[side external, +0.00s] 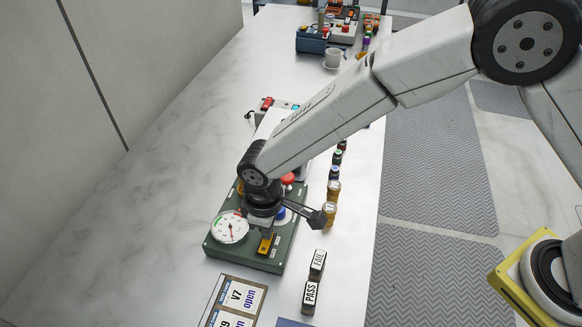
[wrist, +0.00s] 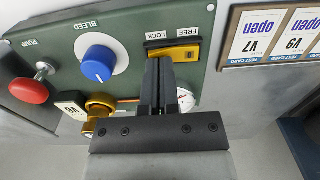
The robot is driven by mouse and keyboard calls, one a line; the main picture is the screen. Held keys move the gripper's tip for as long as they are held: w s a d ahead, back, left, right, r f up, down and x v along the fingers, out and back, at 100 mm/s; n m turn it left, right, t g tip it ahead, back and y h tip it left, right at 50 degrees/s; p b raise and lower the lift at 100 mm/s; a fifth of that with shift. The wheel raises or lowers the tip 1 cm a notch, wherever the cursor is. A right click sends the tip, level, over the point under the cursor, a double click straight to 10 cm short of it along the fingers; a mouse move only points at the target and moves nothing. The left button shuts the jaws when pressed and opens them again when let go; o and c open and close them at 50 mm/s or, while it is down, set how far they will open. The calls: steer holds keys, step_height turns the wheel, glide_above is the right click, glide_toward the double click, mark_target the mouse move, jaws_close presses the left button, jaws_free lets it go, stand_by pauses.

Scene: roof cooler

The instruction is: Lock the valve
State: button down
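The yellow lock slide (wrist: 190,65) sits on the green panel (wrist: 130,25), with LOCK and FREE labels above it, upside down in the wrist view. It also shows near the panel's front edge in the side view (side external: 266,245). My gripper (wrist: 160,62) points at the slide, its two dark fingers close together at the slide's LOCK-label end. Whether they touch it I cannot tell. In the side view, my gripper (side external: 266,231) is low over the panel, its tips partly hidden. A brass valve part (wrist: 100,104) lies beside the fingers, partly hidden by the gripper body.
A blue BLEED knob (wrist: 98,64) and red PUMP knob (wrist: 28,91) stand on the panel. A white gauge (side external: 231,227) is left of my gripper. Test cards (side external: 238,296) and PASS (side external: 310,293) and FAIL (side external: 318,262) blocks lie nearby. The table's left side is clear.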

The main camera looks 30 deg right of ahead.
steer(key=shift+f, duration=0.15)
steer(key=shift+r, duration=3.5)
steer(key=shift+d, duration=0.15)
steer(key=shift+w+d+r, duration=0.1)
steer(key=shift+d, duration=0.25)
steer(key=d+r+m+t, duration=0.1)
steer(key=d+m, duration=0.1)
steer(key=d, duration=0.7)
steer(key=d+r+m, duration=0.2)
steer(key=d+m, duration=0.1)
steer(key=d, duration=0.6)
steer(key=s+d+m+t, duration=0.1)
steer(key=s+d+m, duration=0.3)
steer(key=s+d, duration=0.5)
steer(key=d, duration=0.4)
steer(key=shift+f+t, duration=0.3)
